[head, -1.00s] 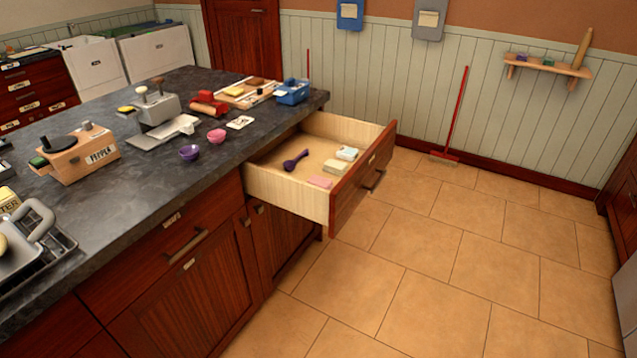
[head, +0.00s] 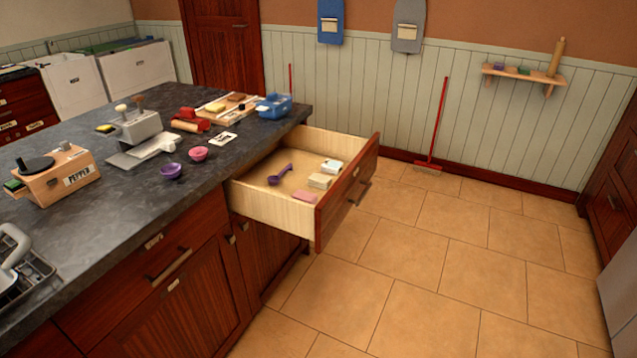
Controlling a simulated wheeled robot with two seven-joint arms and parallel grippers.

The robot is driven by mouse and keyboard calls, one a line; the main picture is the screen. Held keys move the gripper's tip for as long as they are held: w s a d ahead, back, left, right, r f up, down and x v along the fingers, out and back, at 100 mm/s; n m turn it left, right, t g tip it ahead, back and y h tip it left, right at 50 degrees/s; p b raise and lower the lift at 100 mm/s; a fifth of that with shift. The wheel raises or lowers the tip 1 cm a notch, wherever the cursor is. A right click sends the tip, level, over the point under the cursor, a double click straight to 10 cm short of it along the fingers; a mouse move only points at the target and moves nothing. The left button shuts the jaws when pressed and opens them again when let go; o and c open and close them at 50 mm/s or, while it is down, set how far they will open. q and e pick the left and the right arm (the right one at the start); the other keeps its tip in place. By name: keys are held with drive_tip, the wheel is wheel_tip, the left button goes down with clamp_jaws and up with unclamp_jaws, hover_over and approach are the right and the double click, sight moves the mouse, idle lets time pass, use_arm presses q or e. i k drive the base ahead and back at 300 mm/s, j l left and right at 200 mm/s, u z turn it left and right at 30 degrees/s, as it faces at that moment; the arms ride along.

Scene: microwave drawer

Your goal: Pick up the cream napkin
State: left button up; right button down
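The drawer (head: 272,208) is pulled open below the dark countertop. A cream folded item (head: 320,181), which looks like the cream napkin, lies on the drawer floor near the drawer front. A whiter folded item (head: 332,166) lies just behind it. A flat pink item (head: 304,197) lies in front of it, towards the near side. A purple scoop (head: 280,175) lies to their left in the drawer. Neither of my grippers is in view.
The countertop (head: 110,225) holds a wooden pepper box (head: 60,176), a grey press (head: 138,128), a purple bowl (head: 171,171), a pink bowl (head: 198,154) and a blue dispenser (head: 274,106). The tiled floor (head: 420,250) right of the drawer is clear. A red broom (head: 438,125) leans on the far wall.

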sight(316, 180)
drive_tip(key=i+l+u, duration=0.1)
drive_tip(key=u, duration=0.25)
drive_tip(key=i+l+u, duration=0.1)
drive_tip(key=u, duration=0.3)
drive_tip(key=l+u, duration=0.15)
drive_tip(key=u, duration=0.2)
drive_tip(key=i+l+u, duration=0.25)
drive_tip(key=l, duration=0.55)
drive_tip(key=i+l+u, duration=0.1)
drive_tip(key=l+u, duration=0.2)
drive_tip(key=l, duration=0.45)
drive_tip(key=l+u, duration=0.25)
drive_tip(key=l, duration=0.55)
